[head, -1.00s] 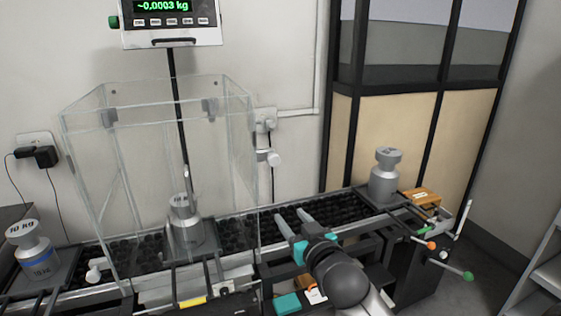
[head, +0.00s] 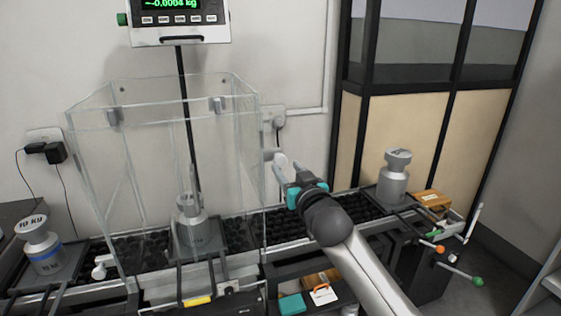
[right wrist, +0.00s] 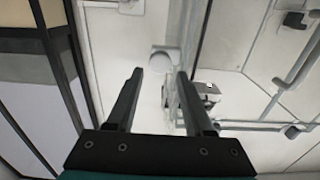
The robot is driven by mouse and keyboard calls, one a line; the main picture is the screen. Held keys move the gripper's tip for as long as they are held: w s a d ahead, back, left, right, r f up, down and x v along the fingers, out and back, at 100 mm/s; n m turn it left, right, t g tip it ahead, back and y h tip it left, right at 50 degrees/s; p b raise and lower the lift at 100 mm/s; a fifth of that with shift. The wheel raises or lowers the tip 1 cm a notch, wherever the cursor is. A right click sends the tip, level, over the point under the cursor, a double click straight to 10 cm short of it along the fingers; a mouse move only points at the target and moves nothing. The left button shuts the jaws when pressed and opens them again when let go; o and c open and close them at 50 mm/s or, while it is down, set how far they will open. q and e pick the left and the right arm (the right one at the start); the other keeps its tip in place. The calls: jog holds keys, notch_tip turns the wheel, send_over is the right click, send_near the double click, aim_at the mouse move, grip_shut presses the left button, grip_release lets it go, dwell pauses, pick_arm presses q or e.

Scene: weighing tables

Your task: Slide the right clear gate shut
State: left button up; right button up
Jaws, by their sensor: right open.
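The clear box (head: 70,122) stands over the middle of the roller line, around a steel weight (head: 191,222) on the scale. The right clear gate is hard to make out against the box's clear walls. A pale round knob (head: 281,159) shows just right of the box, toward the back wall. My right gripper (head: 289,165) is open and raised beside it, its fingers pointing toward the wall. In the right wrist view a pale round knob (right wrist: 165,57) appears beyond and between the open fingertips, apart from them. My left gripper is out of view.
A weight marked 10 kg (head: 42,247) stands at the left and another weight (head: 393,178) at the right, near an orange-brown box (head: 432,199). The display (head: 179,22) stands on a post behind the clear box. Rods with coloured knobs stick out at the right end.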

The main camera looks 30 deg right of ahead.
aim_at(282, 161)
jog(key=shift+b+x, duration=0.3)
jog(key=shift+x, duration=2.75)
jog(key=shift+c, duration=0.2)
grip_shut()
